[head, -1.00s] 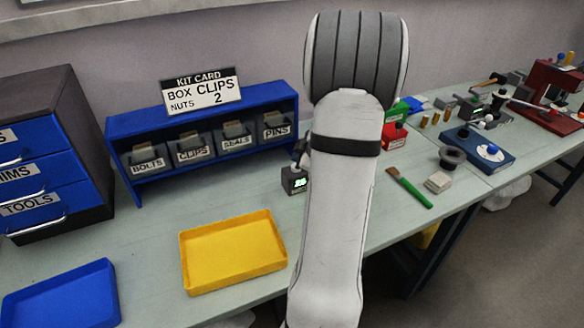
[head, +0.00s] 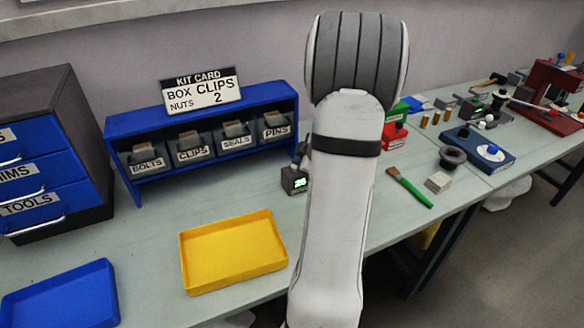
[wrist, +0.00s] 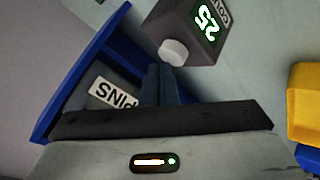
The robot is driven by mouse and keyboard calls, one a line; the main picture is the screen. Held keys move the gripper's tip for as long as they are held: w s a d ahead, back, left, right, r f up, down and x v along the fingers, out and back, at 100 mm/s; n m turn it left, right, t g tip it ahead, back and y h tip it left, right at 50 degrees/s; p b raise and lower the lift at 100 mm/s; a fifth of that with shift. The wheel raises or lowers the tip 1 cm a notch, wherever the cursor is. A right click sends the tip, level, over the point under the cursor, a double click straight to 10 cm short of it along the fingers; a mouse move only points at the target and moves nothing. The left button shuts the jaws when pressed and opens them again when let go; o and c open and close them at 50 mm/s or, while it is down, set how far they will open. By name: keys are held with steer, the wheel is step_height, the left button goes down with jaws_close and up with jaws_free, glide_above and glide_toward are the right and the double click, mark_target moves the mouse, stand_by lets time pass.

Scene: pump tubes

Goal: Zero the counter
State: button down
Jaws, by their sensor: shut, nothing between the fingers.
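The counter (head: 294,180) is a small dark box with a lit green display, standing on the bench right of the blue rack. In the head view my arm hides most of the gripper, and the digits are too small to read surely.
The blue rack (head: 112,128) with labelled bins stands behind and left of the counter. A yellow tray (head: 235,285) lies in front, and a blue tray (head: 62,300) further left. A brush (head: 410,188) lies right of my arm. Bare bench surrounds the counter's front.

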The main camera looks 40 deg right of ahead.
steer(key=shift+f+b, duration=0.4)
steer(key=shift+f, duration=0.25)
stand_by(0.3)
steer(key=shift+r, duration=0.1)
steer(key=shift+r+p, duration=1)
steer(key=shift+p, duration=0.25)
step_height(320, 180, up, 5)
steer(key=p, duration=0.5)
steer(key=shift+r+p, duration=0.1)
steer(key=shift+p, duration=0.25)
